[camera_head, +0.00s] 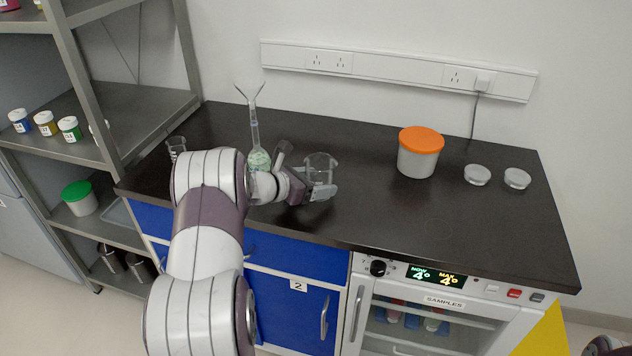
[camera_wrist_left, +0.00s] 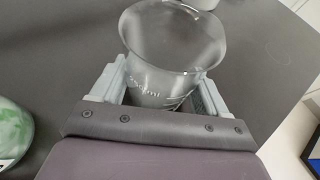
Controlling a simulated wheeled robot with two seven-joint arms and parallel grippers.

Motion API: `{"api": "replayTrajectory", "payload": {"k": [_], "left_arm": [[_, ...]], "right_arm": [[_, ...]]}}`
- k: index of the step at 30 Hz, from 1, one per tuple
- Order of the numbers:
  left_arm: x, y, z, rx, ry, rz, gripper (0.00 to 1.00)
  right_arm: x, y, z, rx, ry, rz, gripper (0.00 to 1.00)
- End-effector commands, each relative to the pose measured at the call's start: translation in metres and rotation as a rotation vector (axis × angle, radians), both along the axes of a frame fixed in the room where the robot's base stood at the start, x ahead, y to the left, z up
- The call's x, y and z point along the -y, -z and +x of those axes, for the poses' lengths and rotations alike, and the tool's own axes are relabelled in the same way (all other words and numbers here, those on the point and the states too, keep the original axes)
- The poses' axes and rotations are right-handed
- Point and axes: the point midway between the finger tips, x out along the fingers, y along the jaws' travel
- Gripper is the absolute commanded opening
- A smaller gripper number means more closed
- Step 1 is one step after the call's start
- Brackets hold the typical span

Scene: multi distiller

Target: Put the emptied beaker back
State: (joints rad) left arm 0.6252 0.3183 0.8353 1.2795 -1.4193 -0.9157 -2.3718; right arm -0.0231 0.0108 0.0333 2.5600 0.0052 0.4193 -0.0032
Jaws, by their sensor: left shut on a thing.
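A clear glass beaker (camera_head: 321,166) is at my left gripper (camera_head: 318,190) over the dark counter in the head view. In the left wrist view the beaker (camera_wrist_left: 172,50) stands between the two pale fingers of my left gripper (camera_wrist_left: 158,90), which is shut on it. The beaker looks empty and upright. I cannot tell whether its base touches the counter. My right gripper is not clearly in view.
A glass vessel with a funnel (camera_head: 255,135) stands left of the gripper, and a smaller glass (camera_head: 177,148) stands at the counter's left end. A white tub with an orange lid (camera_head: 420,152) and two glass dishes (camera_head: 477,175) are to the right. The counter's front middle (camera_head: 420,215) is clear.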

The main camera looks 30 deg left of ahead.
Motion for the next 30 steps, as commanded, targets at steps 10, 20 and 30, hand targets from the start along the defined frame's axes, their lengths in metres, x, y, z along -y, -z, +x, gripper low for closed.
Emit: {"api": "replayTrajectory", "payload": {"k": [10,20,30], "left_arm": [[0.0,0.002,0.0,0.0,0.0,0.0,1.0],[-0.02,-0.022,-0.046,0.002,-0.005,0.003,1.0],[-0.041,-0.046,-0.1,0.0,-0.001,0.002,1.0]], "right_arm": [[0.0,0.003,0.0,0.0,0.0,0.0,0.43],[0.0,0.001,0.0,0.0,0.0,0.0,0.43],[0.0,0.002,0.0,0.0,0.0,0.0,0.43]]}}
